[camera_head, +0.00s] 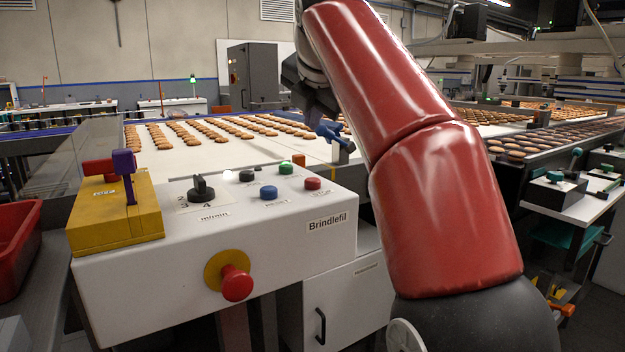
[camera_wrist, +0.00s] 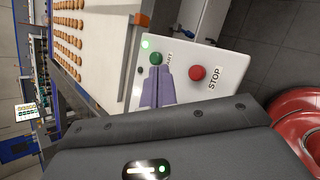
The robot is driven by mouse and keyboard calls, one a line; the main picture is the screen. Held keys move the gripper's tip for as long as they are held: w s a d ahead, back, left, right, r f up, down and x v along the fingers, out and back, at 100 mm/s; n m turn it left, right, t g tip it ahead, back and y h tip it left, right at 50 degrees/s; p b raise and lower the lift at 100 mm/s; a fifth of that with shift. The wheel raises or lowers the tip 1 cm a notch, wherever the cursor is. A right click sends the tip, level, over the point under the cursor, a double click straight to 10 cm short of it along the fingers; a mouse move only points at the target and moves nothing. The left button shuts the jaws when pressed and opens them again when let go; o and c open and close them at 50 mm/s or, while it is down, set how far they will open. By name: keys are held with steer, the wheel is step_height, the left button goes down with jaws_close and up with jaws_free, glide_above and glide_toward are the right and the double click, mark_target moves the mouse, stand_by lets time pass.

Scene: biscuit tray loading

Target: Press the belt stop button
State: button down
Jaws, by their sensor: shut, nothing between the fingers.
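The red button labelled STOP (camera_wrist: 198,72) stands on the white control panel, and it also shows in the head view (camera_head: 312,183) near the panel's right end. A green button (camera_wrist: 155,59) sits beside it, also in the head view (camera_head: 286,168). My gripper (camera_wrist: 158,70) is shut and empty. In the wrist view its purple-blue fingertips overlap the lower edge of the green button, left of the red one; whether they touch is unclear.
The panel (camera_head: 180,275) also carries a black selector knob (camera_head: 201,188), a blue button (camera_head: 269,193) and a red mushroom button (camera_head: 237,283) on its front. A yellow block (camera_head: 115,225) with a purple handle stands at left. Biscuit rows lie on the belt (camera_head: 215,160) behind.

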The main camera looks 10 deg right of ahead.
mark_target(313, 182)
step_height(313, 182, down, 8)
steer(key=b, duration=0.4)
steer(key=shift+r, duration=0.1)
stand_by(1.9)
steer(key=shift+f, duration=0.4)
steer(key=shift+f+b, duration=0.55)
steer(key=shift+b, duration=0.05)
stand_by(0.6)
steer(key=shift+r, duration=0.1)
steer(key=shift+r+p, duration=0.9)
steer(key=shift+p, duration=0.2)
